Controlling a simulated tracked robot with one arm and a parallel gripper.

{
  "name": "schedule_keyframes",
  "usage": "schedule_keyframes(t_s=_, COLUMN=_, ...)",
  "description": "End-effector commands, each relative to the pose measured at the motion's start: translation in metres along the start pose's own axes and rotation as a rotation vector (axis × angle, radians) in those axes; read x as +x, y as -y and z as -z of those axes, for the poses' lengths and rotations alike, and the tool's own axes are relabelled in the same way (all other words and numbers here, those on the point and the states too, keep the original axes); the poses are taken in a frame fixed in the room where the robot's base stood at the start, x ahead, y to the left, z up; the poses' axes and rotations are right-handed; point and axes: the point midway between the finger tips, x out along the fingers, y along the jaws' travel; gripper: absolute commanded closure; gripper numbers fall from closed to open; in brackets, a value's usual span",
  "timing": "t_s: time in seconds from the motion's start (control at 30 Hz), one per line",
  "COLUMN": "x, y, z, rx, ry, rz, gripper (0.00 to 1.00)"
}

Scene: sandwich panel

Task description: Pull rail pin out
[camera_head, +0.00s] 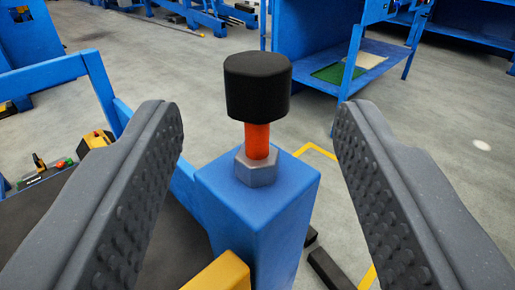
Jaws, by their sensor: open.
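The rail pin (258,90) stands upright in the middle of the view, with a black cylindrical knob on top. Below the knob an orange-red shaft (257,142) shows, going down into a grey hex nut (256,169). The nut sits on top of a blue square post (262,215). My gripper (260,125) is open, with one textured grey finger on each side of the pin. Clear gaps show between both fingers and the knob. The part of the pin inside the post is hidden.
A blue rail frame (62,72) and a dark surface lie at the left, with a yellow-black device (95,143) there. A yellow part (222,273) is in front of the post. Blue benches (345,65) stand behind. Grey floor is open at the right.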

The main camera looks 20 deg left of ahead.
Motion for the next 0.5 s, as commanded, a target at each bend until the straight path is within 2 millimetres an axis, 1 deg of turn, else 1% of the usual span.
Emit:
schedule_keyframes(t_s=0.03, x=-0.005, y=0.0, z=0.002, rx=-0.001, ry=0.0, rz=0.0, gripper=0.51)
schedule_keyframes(t_s=0.17, x=-0.019, y=-0.001, z=0.0, rx=0.001, ry=0.003, rz=-0.002, gripper=0.51)
schedule_keyframes(t_s=0.4, x=-0.044, y=-0.001, z=0.003, rx=0.0, ry=-0.001, rz=-0.002, gripper=0.51)
schedule_keyframes(t_s=0.5, x=-0.054, y=-0.001, z=0.0, rx=0.0, ry=0.002, rz=-0.002, gripper=0.51)
